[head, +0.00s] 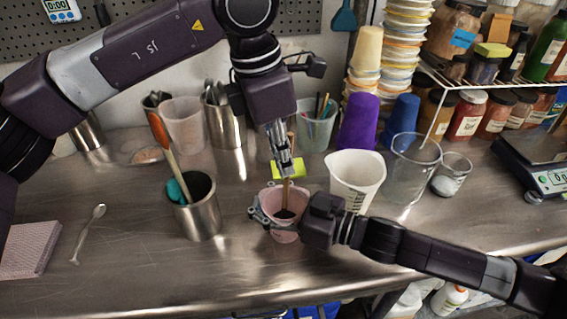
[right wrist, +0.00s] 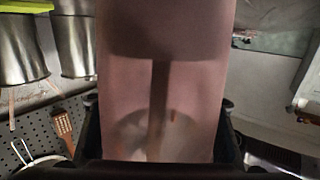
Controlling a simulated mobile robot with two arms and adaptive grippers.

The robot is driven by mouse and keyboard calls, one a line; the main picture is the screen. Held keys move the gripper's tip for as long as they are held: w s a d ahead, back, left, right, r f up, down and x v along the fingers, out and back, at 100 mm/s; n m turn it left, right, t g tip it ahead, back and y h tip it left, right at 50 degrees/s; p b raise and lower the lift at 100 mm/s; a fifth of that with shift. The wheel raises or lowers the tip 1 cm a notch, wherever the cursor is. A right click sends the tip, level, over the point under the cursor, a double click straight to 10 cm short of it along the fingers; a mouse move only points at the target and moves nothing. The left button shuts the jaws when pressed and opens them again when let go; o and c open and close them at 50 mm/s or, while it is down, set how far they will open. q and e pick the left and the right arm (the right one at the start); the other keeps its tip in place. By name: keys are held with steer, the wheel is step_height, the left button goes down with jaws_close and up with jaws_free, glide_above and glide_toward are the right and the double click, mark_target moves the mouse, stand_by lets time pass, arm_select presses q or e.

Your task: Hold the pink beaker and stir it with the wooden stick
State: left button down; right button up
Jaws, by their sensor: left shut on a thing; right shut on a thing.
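The pink beaker (head: 276,230) stands upright near the front middle of the steel table in the head view. My right gripper (head: 268,212) is shut around its sides, coming from the right. The beaker's pink wall (right wrist: 210,100) fills the middle of the right wrist view. My left gripper (head: 286,165) is above the beaker, shut on the wooden stick (head: 287,191). The stick points down inside the beaker, its lower end at the dark contents. In the right wrist view the stick shows as a shadowy strip through the wall, meeting a dark band.
A steel cup (head: 203,220) with a spatula stands left of the beaker. A yellow-green sponge (head: 276,169) lies behind. A spoon (head: 88,233) lies left; the front left table is mostly clear.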

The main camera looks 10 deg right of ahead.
mark_target(290, 134)
arm_select(q)
steer(key=shift+d+r, duration=0.15)
steer(key=shift+r, duration=1.8)
steer(key=shift+d+r, duration=0.15)
steer(key=shift+r, duration=2.4)
step_height(290, 134, up, 11)
arm_select(e)
steer(key=o, duration=1.8)
steer(key=v, duration=1.2)
steer(key=shift+w, duration=0.1)
steer(key=shift+d, duration=0.1)
arm_select(q)
steer(key=shift+s+f, duration=0.1)
